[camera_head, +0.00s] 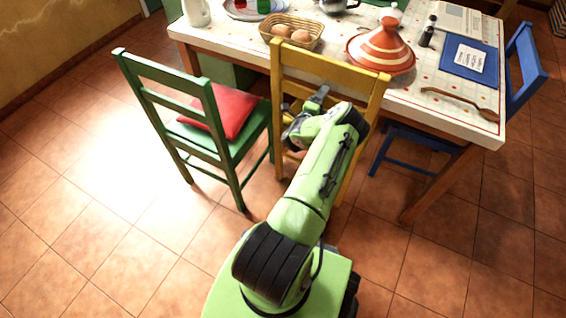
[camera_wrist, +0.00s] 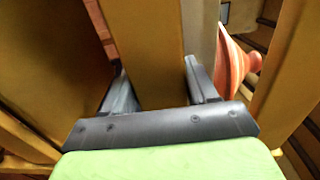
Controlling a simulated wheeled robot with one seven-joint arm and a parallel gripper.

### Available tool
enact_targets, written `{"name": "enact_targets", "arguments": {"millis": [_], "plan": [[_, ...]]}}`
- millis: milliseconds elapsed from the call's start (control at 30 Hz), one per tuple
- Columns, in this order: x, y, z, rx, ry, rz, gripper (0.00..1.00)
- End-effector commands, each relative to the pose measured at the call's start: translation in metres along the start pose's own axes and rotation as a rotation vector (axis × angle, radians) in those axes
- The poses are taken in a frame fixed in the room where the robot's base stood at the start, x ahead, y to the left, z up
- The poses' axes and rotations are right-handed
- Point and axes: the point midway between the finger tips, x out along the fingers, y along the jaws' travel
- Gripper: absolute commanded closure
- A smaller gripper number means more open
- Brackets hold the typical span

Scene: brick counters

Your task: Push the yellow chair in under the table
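The yellow chair (camera_head: 331,62) stands upright at the near side of the white-topped table (camera_head: 405,99), its back facing me. My gripper (camera_head: 302,109) is at the chair's back, below its top rail. In the wrist view the fingers of my gripper (camera_wrist: 160,92) are spread apart on either side of a yellow slat (camera_wrist: 155,50) of the chair. The slat nearly fills the gap, and firm contact is not clear. My arm hides much of the chair's seat and legs.
A green chair (camera_head: 168,100) with a red cushion (camera_head: 231,111) stands close on the left. A blue chair (camera_head: 523,70) is at the table's right end. An orange striped tagine (camera_head: 381,50) and a bread basket (camera_head: 292,31) are on the table. Floor is free at left.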

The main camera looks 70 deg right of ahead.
Motion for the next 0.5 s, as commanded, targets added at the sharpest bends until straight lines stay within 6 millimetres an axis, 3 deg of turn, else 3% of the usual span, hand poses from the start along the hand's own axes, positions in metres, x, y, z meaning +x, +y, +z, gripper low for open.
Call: {"name": "enact_targets", "arguments": {"millis": [33, 200, 500], "plan": [[-0.0015, 0.0043, -0.0005, -0.006, -0.002, 0.008, 0.41], [-0.0011, 0.0026, -0.0001, -0.003, -0.001, 0.004, 0.19], [-0.0005, 0.0005, 0.0003, 0.0, -0.001, 0.0, 0.19]]}}
